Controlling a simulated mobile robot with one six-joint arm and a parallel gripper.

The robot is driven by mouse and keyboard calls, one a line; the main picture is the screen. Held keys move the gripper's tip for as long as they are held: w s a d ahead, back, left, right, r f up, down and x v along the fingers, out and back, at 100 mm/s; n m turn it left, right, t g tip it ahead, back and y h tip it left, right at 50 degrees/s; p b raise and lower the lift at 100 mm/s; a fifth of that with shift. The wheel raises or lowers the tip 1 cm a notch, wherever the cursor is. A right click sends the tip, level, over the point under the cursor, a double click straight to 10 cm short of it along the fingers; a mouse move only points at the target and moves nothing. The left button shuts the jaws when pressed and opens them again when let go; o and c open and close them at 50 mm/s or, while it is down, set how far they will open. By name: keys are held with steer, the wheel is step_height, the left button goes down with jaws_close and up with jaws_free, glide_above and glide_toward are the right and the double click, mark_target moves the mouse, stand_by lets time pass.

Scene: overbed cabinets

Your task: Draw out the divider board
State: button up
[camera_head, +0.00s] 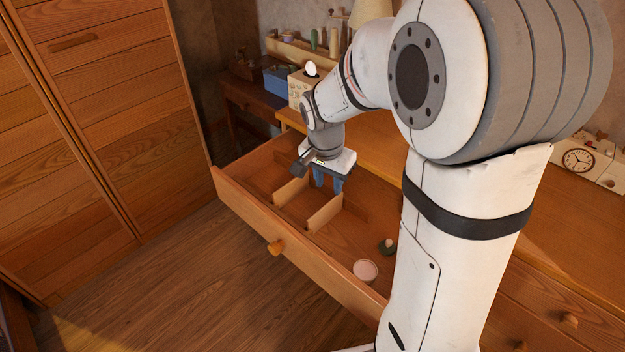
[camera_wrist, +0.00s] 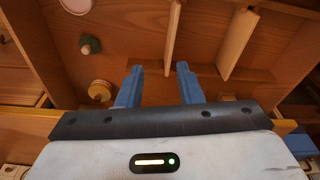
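An open wooden drawer (camera_head: 340,275) holds two short pale upright boards. One board (camera_head: 325,212) stands just in front of my gripper, and the other board (camera_head: 290,190) stands to its left. Both also show in the wrist view, one thin and nearly edge-on (camera_wrist: 173,36), the other paler and slanted (camera_wrist: 238,44). I cannot tell which is the divider board. My gripper (camera_head: 328,187) points down over the back part of the drawer. Its blue fingers (camera_wrist: 160,72) are apart with nothing between them, and neither board is held.
A pale pink round dish (camera_head: 365,270) and a green item (camera_head: 388,246) lie in the drawer's right part. A round yellowish item (camera_wrist: 100,90) lies near my fingers. The dresser top carries a clock (camera_head: 578,160). A tall wardrobe (camera_head: 110,110) stands left, with clear floor between.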

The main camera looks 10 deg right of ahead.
steer(key=m+b, duration=0.1)
steer(key=m, duration=0.1)
glide_above(325, 206)
step_height(325, 206, down, 6)
step_height(325, 206, down, 8)
steer(key=shift+w+d+r+b, duration=0.1)
steer(key=shift+r+b, duration=0.05)
steer(key=shift+b, duration=0.65)
jaws_close()
